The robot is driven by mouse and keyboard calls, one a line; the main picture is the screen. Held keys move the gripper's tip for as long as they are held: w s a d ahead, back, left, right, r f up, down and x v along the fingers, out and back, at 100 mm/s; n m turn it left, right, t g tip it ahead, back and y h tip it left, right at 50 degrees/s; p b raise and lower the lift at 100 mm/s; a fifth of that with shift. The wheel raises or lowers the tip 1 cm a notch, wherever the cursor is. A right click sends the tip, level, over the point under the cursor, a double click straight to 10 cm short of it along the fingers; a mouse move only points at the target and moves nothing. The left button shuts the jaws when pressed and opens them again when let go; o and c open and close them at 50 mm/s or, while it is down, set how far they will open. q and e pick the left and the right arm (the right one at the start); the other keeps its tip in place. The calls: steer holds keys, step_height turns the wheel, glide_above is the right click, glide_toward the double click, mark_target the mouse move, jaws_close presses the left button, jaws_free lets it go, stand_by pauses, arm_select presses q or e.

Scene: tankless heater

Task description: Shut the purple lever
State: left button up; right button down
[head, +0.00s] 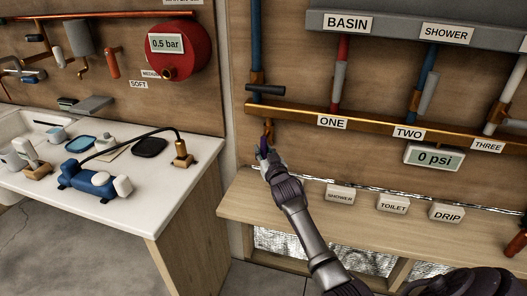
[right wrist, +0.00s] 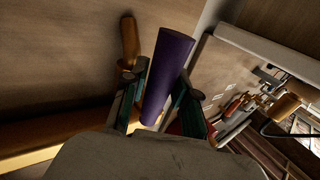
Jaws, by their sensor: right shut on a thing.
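The purple lever (head: 263,146) hangs below the left end of the copper pipe, at a brass fitting, in the head view. In the right wrist view the lever (right wrist: 171,62) is a purple bar lying between the two fingers. My right gripper (head: 266,157) is at the lever and shut on it. My left gripper is not in view.
The copper pipe (head: 300,110) runs above the gripper, with a dark-handled valve (head: 265,90) over its left end. A wooden shelf (head: 300,205) with small label blocks lies below. A white counter (head: 150,195) with a blue pump (head: 93,185) stands left.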

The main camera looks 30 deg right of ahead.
steer(key=shift+r+p, duration=0.15)
steer(key=shift+p, duration=0.4)
steer(key=shift+s+d+r+n+g+h+p, duration=0.5)
steer(key=shift+n+g+p, duration=1.3)
steer(key=shift+p, duration=1.35)
steer(key=shift+s+d+r+n+g+h+p, duration=0.5)
steer(key=shift+n+g+p, duration=1.3)
steer(key=shift+p, duration=1.4)
steer(key=shift+s+d+r+n+g+h+p, duration=0.25)
steer(key=shift+s+r+n+g+h+p, duration=0.4)
steer(key=shift+n+g+p, duration=1.8)
steer(key=shift+w+r+m+t+h+p, duration=0.15)
steer(key=shift+m+t+h+p, duration=0.15)
steer(key=shift+t+p, duration=0.5)
